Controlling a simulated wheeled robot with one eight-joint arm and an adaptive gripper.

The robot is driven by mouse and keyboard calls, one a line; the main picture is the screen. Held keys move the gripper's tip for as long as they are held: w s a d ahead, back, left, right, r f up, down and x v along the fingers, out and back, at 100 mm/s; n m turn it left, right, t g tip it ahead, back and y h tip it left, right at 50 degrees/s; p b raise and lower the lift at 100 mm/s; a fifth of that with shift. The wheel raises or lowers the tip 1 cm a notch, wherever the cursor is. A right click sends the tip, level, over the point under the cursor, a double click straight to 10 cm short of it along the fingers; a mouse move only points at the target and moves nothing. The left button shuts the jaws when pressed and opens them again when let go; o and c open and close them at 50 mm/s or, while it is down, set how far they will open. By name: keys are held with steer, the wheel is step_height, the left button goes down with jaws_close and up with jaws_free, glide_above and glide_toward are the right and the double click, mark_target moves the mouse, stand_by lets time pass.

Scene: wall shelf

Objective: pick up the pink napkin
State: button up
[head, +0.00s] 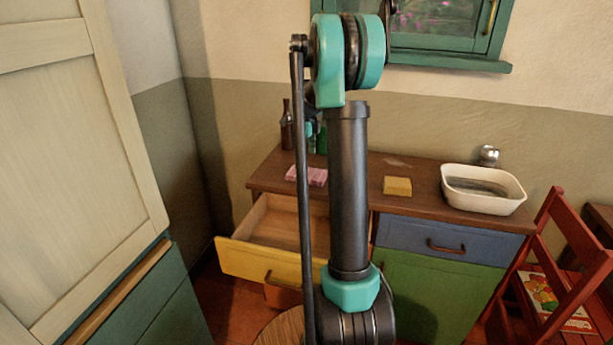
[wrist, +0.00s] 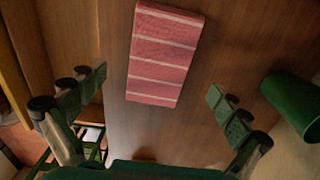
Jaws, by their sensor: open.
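The pink napkin (wrist: 163,56), folded into a rectangle with pale stripes, lies flat on the wooden counter top in the wrist view. In the head view the napkin (head: 307,176) lies at the left part of the counter, partly hidden by my arm. My gripper (wrist: 158,100) is open, with its two fingers wide apart. The napkin lies between and beyond the fingertips, with no finger seen touching it. In the head view my arm hides most of the gripper.
The counter (head: 425,205) also bears a yellow block-like item (head: 397,186), a white basin (head: 484,188) and a dark bottle (head: 287,127). A green cup-like object (wrist: 293,103) stands right of the napkin. A yellow-fronted drawer (head: 258,262) is open below. A red chair (head: 555,270) stands at right.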

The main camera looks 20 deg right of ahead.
mark_target(307, 172)
steer(key=shift+f, duration=2.3)
steer(key=c, duration=1.1)
